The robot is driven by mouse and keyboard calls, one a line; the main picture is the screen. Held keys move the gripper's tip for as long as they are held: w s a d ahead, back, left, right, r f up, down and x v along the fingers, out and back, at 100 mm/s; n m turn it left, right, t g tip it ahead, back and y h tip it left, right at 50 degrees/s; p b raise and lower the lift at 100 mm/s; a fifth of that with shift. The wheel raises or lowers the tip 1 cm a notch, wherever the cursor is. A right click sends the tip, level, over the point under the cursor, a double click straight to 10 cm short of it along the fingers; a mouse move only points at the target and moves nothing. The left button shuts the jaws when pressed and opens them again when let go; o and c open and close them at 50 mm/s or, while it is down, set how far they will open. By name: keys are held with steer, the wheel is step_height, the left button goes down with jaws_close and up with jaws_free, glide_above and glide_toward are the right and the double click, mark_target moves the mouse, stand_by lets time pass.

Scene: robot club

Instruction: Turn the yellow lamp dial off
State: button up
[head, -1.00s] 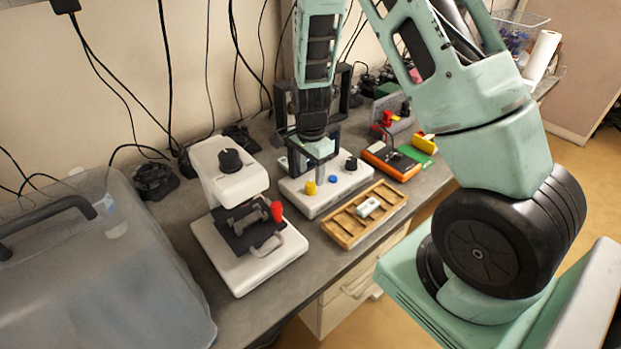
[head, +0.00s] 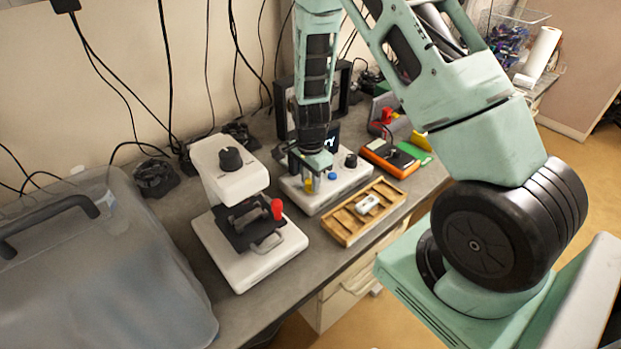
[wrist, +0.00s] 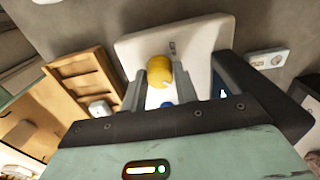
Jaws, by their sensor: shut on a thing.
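The yellow dial (head: 309,186) sits at the front left of a white control box (head: 326,200) on the bench. A blue button (head: 332,176) and a black knob (head: 351,161) are to its right. My gripper (head: 316,172) points down over the box and partly hides the dial in the head view. In the wrist view, the two grey fingers (wrist: 159,78) are shut on the yellow dial (wrist: 159,68), one on each side. The dial shows a small pale mark. The white box (wrist: 205,38) and a bit of the blue button (wrist: 166,104) show around the fingers.
A wooden tray (head: 340,231) holding a small white part stands in front of the box. A white microscope-like device (head: 246,262) is to the left. An orange-edged meter (head: 400,168) is to the right. A dark frame stands close behind.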

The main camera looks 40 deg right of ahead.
steer(key=shift+n, duration=0.3)
steer(key=n+b, duration=0.2)
steer(key=n, duration=0.1)
steer(key=shift+n, duration=0.3)
steer(key=n+b, duration=0.1)
steer(key=n, duration=0.3)
steer(key=shift+n, duration=0.3)
steer(key=n+b, duration=0.1)
steer(key=n, duration=0.3)
steer(key=shift+n, duration=0.3)
steer(key=shift+n+b, duration=0.4)
steer(key=shift+n, duration=1.8)
steer(key=o, duration=1)
steer(key=shift+c, duration=0.2)
steer(key=shift+r, duration=0.15)
step_height(320, 180, up, 17)
steer(key=b, duration=0.2)
steer(key=shift+b, duration=0.3)
